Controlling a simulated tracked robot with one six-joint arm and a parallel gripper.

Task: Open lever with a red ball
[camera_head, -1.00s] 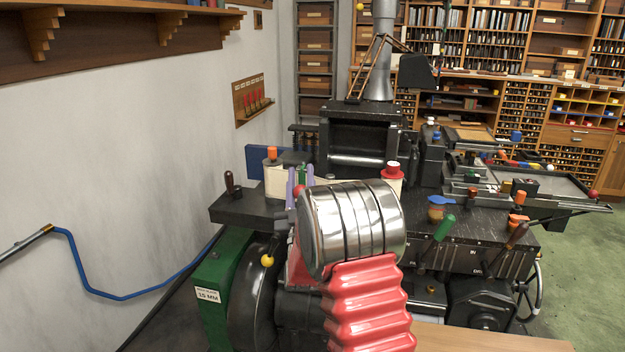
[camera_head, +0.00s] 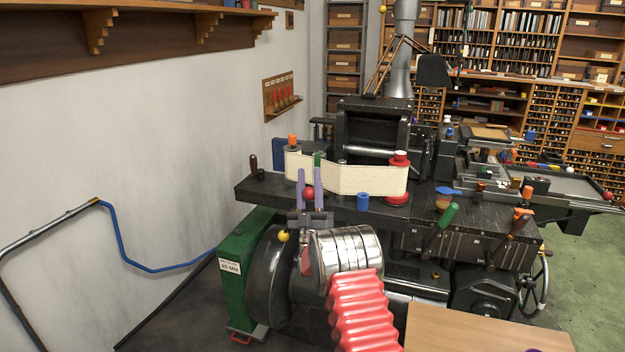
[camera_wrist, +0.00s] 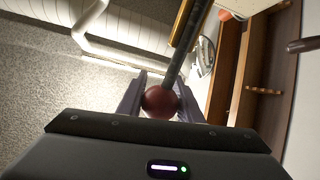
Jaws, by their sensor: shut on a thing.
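The red ball (camera_head: 308,193) is the knob of the lever and sits between the purple fingers of my gripper (camera_head: 310,186) in the head view. In the wrist view the dark red ball (camera_wrist: 160,101) lies between the two fingertips of my gripper (camera_wrist: 160,98), which is shut on it. A dark lever rod (camera_wrist: 186,45) runs up from the ball in the wrist view. In the head view the rod is mostly hidden behind the ball and fingers.
A cream paper band (camera_head: 365,181) runs behind the ball to a red spool (camera_head: 398,190). A blue knob (camera_head: 363,201) stands right of the fingers on the black machine top (camera_head: 260,188). A yellow ball (camera_head: 283,236) is just left below my wrist. A wooden table (camera_head: 480,330) is at lower right.

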